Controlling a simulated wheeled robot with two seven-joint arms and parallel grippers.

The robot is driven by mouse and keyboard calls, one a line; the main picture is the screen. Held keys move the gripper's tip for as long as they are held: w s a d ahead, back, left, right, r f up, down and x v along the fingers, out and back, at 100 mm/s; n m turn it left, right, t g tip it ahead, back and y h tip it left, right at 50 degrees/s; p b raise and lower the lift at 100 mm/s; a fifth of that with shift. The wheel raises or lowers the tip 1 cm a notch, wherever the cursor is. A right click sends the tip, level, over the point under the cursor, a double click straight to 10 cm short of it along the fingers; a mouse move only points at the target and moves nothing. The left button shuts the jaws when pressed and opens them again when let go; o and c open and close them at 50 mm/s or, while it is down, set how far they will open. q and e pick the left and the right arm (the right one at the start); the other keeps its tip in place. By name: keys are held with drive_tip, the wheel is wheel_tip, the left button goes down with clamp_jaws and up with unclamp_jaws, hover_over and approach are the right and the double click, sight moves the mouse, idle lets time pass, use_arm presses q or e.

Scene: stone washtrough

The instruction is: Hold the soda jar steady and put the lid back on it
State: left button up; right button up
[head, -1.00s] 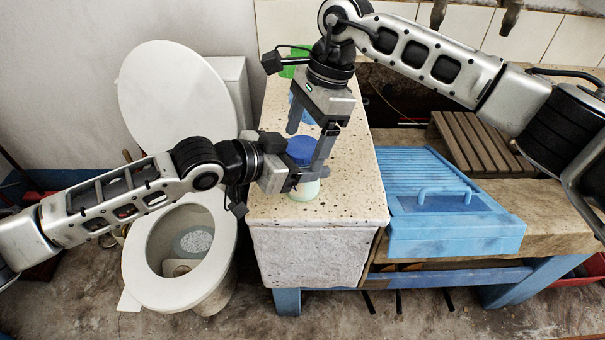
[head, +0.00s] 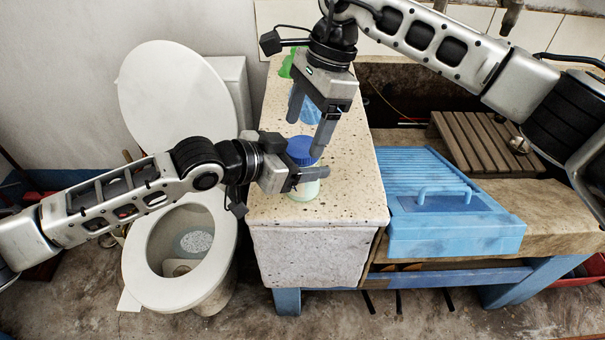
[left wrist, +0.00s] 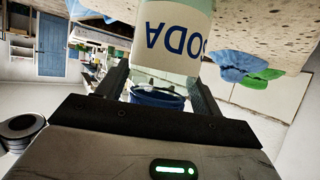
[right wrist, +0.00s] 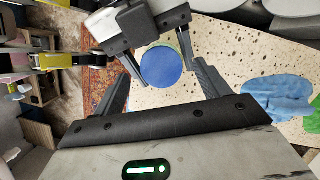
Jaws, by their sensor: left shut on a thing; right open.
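The soda jar (head: 304,191) is pale with a white label and stands upright on the speckled stone counter. In the left wrist view its "SODA" label (left wrist: 175,40) is upside down. The blue round lid (head: 301,149) sits on the jar's top and looks level; I cannot tell how tightly it fits. My left gripper (head: 310,177) is shut on the jar from the left side. My right gripper (head: 307,133) is open and empty just above the lid. In the right wrist view the lid (right wrist: 162,68) shows between and beyond its open fingers.
A blue cloth (head: 306,106) and a green cloth (head: 286,66) lie behind the jar on the counter (head: 345,195). A toilet (head: 150,262) stands to the left. A blue washboard-like tray (head: 455,235) and a wooden slatted rack (head: 475,143) are at the right. The counter's front is clear.

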drive_tip(key=shift+r, duration=0.95)
drive_tip(key=shift+o, duration=0.6)
drive_tip(key=d+v, duration=0.1)
drive_tip(key=v, duration=0.6)
drive_tip(key=shift+w, duration=0.35)
drive_tip(key=shift+d+r, duration=0.1)
drive_tip(key=x, duration=1.2)
drive_tip(key=shift+c, duration=0.3)
